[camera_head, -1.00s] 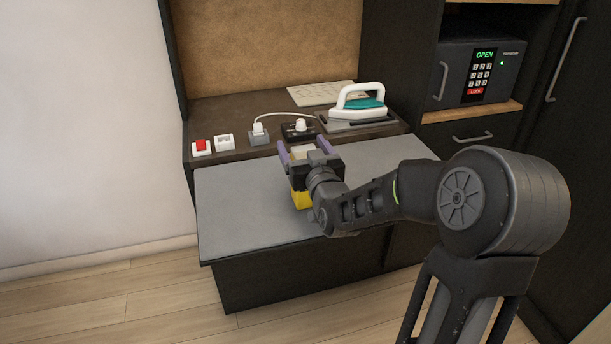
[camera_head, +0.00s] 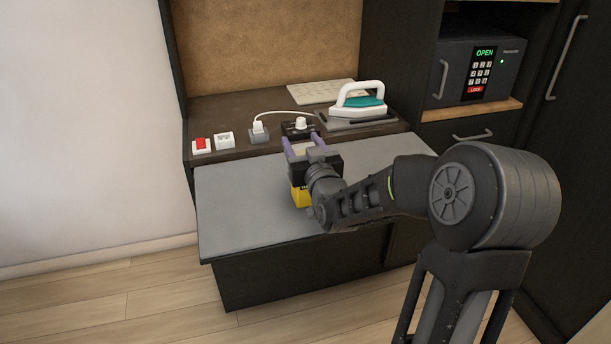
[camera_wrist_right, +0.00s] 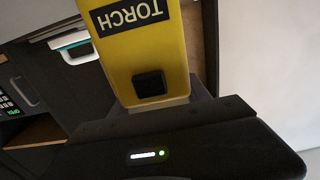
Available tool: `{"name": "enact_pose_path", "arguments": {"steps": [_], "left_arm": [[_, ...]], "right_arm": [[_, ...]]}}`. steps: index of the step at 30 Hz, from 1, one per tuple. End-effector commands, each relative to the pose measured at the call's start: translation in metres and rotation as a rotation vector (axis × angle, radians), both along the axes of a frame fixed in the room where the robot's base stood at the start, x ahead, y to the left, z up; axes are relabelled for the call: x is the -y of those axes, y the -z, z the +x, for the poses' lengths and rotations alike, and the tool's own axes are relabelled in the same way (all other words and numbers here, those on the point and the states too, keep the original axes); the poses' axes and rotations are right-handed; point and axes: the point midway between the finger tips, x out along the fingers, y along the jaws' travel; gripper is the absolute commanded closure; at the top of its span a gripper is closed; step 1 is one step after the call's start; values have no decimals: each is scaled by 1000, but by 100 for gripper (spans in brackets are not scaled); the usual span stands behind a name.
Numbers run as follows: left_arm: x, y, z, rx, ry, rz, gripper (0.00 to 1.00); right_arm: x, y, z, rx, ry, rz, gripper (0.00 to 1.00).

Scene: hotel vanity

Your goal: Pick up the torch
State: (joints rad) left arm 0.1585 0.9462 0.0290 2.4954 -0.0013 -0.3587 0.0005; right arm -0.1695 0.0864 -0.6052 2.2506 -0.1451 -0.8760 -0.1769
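The torch (camera_head: 300,196) is yellow and sits over the grey padded board, its lower part showing below my right gripper. In the right wrist view the torch (camera_wrist_right: 148,50) is large and close, with a black "TORCH" label and a black square button. My right gripper (camera_head: 302,144) has its two purple fingers on either side of the torch, closed in on it. My own wrist hides much of the torch in the head view, and I cannot tell if it touches the board. My left gripper is not in view.
The grey board (camera_head: 240,215) is clear on its left side. Behind it are a red switch (camera_head: 201,145), a socket (camera_head: 224,141), a plug with a white cord (camera_head: 259,132), a black dial box (camera_head: 298,128) and an iron (camera_head: 358,102). A safe (camera_head: 480,72) stands at right.

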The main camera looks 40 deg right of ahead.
Motion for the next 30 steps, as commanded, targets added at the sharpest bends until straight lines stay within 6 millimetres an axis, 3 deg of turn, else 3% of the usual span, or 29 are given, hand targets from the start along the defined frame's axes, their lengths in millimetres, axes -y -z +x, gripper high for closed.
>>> {"name": "enact_pose_path", "arguments": {"steps": [19, 30], "left_arm": [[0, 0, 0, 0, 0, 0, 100], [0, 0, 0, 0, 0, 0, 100]], "right_arm": [[0, 0, 0, 0, 0, 0, 100], [0, -1, 0, 2, 0, -1, 100]]}}
